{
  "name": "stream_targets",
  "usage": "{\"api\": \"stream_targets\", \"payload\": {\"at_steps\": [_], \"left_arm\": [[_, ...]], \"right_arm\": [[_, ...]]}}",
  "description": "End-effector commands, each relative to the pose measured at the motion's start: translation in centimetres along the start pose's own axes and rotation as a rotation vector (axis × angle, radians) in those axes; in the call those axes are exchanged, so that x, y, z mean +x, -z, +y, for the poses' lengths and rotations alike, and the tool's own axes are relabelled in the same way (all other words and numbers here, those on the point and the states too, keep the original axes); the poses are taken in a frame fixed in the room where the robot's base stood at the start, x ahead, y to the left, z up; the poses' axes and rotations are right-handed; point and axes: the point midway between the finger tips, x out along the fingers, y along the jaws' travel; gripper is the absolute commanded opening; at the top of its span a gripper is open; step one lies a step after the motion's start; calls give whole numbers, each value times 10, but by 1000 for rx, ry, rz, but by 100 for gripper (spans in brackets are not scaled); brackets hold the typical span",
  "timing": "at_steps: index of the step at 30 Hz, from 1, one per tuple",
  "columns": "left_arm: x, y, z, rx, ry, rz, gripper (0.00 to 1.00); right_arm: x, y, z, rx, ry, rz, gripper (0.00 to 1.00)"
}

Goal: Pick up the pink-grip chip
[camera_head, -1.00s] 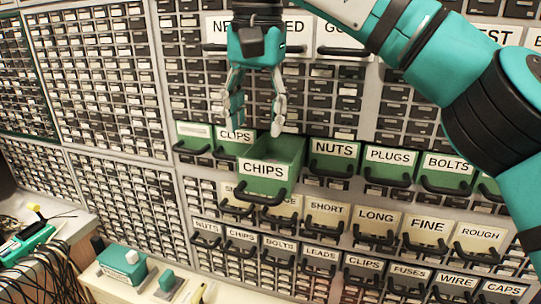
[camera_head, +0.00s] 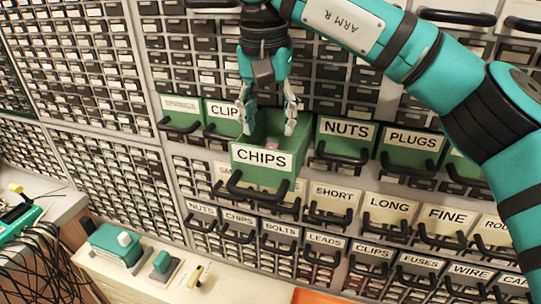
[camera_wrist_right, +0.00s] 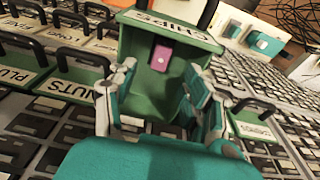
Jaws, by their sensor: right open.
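The green drawer labelled CHIPS (camera_head: 262,172) is pulled out from the cabinet. The pink-grip chip (camera_head: 272,145) lies inside it, small and partly hidden in the head view. In the right wrist view the pink chip (camera_wrist_right: 160,56) shows more clearly, near the inner side of the drawer's labelled front. My right gripper (camera_head: 271,120) points down at the drawer's opening, its fingers open on either side. In the right wrist view the chip appears between the fingers, apart from both, and nothing is held. My left gripper is not in view.
Closed green drawers NUTS (camera_head: 345,140) and CLIPS (camera_head: 222,118) flank the open one. Cream drawers such as SHORT (camera_head: 332,200) with black handles lie below. A counter (camera_head: 235,287) with teal devices stands at the lower left. Cables hang at far left.

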Motion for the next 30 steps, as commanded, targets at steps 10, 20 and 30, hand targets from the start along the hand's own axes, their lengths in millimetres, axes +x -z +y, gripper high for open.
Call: {"api": "stream_targets", "payload": {"at_steps": [10, 20, 30], "left_arm": [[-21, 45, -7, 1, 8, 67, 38], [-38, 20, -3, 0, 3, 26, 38], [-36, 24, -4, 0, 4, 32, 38]], "right_arm": [[27, 1, 0, -1, -2, -3, 50], [66, 1, -2, 0, 1, -1, 50], [67, 1, -2, -1, 1, 0, 30]]}}
